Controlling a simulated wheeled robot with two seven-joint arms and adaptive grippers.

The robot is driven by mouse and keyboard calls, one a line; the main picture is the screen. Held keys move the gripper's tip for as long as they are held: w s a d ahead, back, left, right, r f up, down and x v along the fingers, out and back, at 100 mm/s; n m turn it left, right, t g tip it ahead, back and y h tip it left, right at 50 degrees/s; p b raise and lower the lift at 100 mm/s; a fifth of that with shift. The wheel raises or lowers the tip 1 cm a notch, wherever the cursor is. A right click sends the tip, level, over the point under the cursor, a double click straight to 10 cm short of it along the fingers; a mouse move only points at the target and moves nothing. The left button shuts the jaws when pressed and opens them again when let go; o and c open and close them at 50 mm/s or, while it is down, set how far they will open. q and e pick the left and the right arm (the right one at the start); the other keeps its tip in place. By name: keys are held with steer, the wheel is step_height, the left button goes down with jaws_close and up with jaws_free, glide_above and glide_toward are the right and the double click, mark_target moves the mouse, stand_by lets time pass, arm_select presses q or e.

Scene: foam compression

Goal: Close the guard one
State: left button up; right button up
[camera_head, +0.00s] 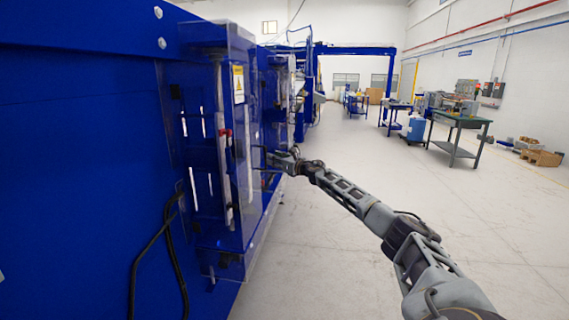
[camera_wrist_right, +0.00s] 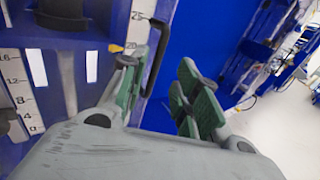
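A clear guard (camera_head: 244,130) with a yellow warning label stands along the near part of the blue machine on the left. A second clear guard (camera_head: 282,85) is farther along. No number marks which is guard one, and I cannot tell how far either is swung. My right gripper (camera_head: 264,161) is beside the near guard's outer edge. In the right wrist view its green-padded fingers (camera_wrist_right: 160,95) are spread apart. A black bar handle (camera_wrist_right: 158,58) shows between them, nearer the left finger; contact is unclear. My left gripper is out of view.
The blue machine wall (camera_head: 80,150) fills the left, with black cables (camera_head: 165,245) hanging near the guard. The floor (camera_head: 330,260) to the right is clear. Work tables (camera_head: 460,122) and boxes (camera_head: 540,157) stand far right.

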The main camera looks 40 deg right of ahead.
steer(key=shift+s+d, duration=0.15)
steer(key=shift+s, duration=2.45)
